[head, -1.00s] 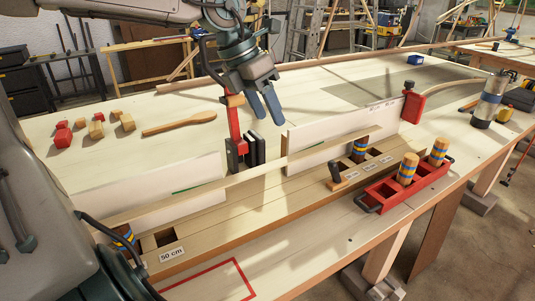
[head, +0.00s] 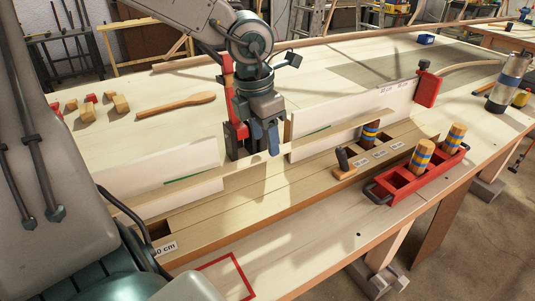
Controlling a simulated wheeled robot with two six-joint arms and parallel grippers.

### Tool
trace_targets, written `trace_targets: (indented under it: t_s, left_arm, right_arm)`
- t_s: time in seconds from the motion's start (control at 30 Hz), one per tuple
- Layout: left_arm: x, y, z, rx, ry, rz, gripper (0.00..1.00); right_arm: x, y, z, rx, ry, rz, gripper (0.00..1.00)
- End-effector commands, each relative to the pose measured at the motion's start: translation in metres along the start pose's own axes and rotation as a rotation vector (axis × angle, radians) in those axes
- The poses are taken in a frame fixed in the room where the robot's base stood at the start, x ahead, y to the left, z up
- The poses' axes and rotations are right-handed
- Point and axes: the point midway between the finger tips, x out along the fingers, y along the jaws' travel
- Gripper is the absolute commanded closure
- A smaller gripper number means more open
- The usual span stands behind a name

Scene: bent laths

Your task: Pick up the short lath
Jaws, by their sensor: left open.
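A thin pale lath (head: 345,131) stands on edge and runs lengthwise above the wooden base board, in front of two white panels. Its right end is by a banded peg (head: 370,133) in the board; its left end runs towards my grey arm parts, where the view is partly blocked. My left gripper (head: 266,147) points down at the middle of the lath, in the gap between the panels. It is open, with its blue fingertips at the lath's upper edge. I cannot tell whether they touch it. My right gripper is not in view.
A red clamp (head: 229,100) stands just behind my left gripper. A red tray (head: 406,181) with banded pegs sits at the front right. A flask (head: 510,80) stands at the right.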

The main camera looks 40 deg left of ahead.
Motion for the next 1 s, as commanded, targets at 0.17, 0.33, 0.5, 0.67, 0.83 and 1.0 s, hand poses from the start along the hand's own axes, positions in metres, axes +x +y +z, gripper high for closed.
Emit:
trace_targets:
  t_s: [0.17, 0.33, 0.5, 0.67, 0.83, 1.0]
  left_arm:
    - [0.022, -0.001, -0.001, 0.001, 0.001, -0.002, 0.49]
    - [0.025, -0.001, -0.001, -0.001, -0.002, -0.002, 0.49]
    - [0.025, -0.001, -0.001, 0.0, -0.002, -0.002, 0.59]
    - [0.025, -0.001, -0.001, 0.0, -0.002, -0.002, 0.9]
    - [0.025, -0.001, -0.001, 0.0, -0.002, -0.001, 1.0]
    - [0.024, 0.0, -0.001, 0.0, -0.002, -0.001, 1.0]
  right_arm:
    - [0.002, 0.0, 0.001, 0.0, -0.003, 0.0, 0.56]
    - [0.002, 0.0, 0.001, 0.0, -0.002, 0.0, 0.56]
    - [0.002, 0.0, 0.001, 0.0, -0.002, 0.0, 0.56]
    - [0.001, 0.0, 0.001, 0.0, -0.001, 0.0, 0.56]
    - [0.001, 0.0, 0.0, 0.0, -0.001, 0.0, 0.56]
    - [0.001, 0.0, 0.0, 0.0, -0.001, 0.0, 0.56]
